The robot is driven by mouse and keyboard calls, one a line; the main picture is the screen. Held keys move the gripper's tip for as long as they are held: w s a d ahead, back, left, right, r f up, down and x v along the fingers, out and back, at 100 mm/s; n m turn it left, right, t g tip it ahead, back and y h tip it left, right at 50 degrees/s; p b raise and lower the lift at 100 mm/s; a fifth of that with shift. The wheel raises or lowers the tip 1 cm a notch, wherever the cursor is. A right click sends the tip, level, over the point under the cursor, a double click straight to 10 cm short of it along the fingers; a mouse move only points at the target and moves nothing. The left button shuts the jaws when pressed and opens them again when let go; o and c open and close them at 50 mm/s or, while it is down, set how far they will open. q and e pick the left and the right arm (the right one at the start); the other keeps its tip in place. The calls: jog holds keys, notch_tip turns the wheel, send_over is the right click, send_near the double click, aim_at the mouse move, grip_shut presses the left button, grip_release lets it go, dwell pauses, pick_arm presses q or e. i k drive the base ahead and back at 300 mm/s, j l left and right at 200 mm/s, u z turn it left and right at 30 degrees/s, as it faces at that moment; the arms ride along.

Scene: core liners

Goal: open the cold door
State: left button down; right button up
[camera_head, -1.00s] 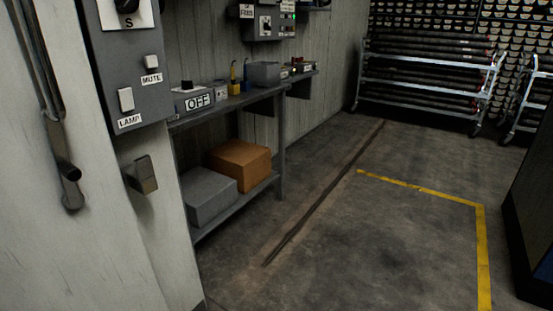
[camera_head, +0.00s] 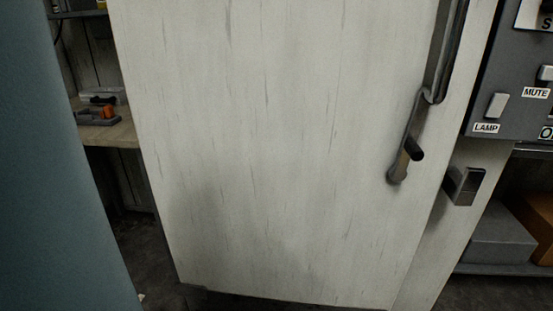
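A large pale, scuffed door panel (camera_head: 270,150) fills the middle of the head view. I take it to be the cold door. A long dark metal lever handle (camera_head: 440,60) runs down near its right edge. A dark metal catch block (camera_head: 466,186) sits just right of the handle, on a pale strip. The door looks shut on this side, but I cannot be sure of the seam. Neither gripper is in view.
A grey switch box (camera_head: 515,80) with LAMP and MUTE labels stands right of the handle. Grey and orange boxes (camera_head: 497,235) sit on a low shelf at right. A blue-grey surface (camera_head: 70,180) blocks the left side. A shelf with small items (camera_head: 105,130) shows behind it.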

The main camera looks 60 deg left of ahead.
aim_at(270, 133)
jog(key=u, duration=1.65)
